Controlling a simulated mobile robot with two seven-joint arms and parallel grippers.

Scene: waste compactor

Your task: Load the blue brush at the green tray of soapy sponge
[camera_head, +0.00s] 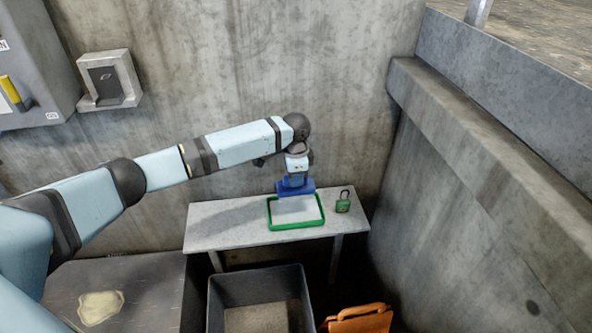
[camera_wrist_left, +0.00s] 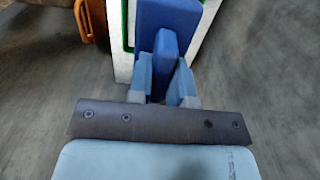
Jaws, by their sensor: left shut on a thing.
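The blue brush (camera_head: 296,188) is over the green tray (camera_head: 296,225) on the grey table. My left gripper (camera_head: 295,178) is shut on it from above. In the left wrist view my left gripper (camera_wrist_left: 166,85) has its two fingers closed on the upright blue grip of the brush (camera_wrist_left: 168,18). The tray has a green rim and a white inside, and its green edge (camera_wrist_left: 126,25) and white part show beside the brush in the wrist view. Whether the brush touches the tray's inside I cannot tell. My right gripper is not in view.
A green padlock-like object (camera_head: 343,203) stands on the table (camera_head: 215,222) right of the tray. A dark open bin (camera_head: 256,272) and an orange object (camera_head: 358,320) are in front. Concrete walls close off the back and right. The table's left part is clear.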

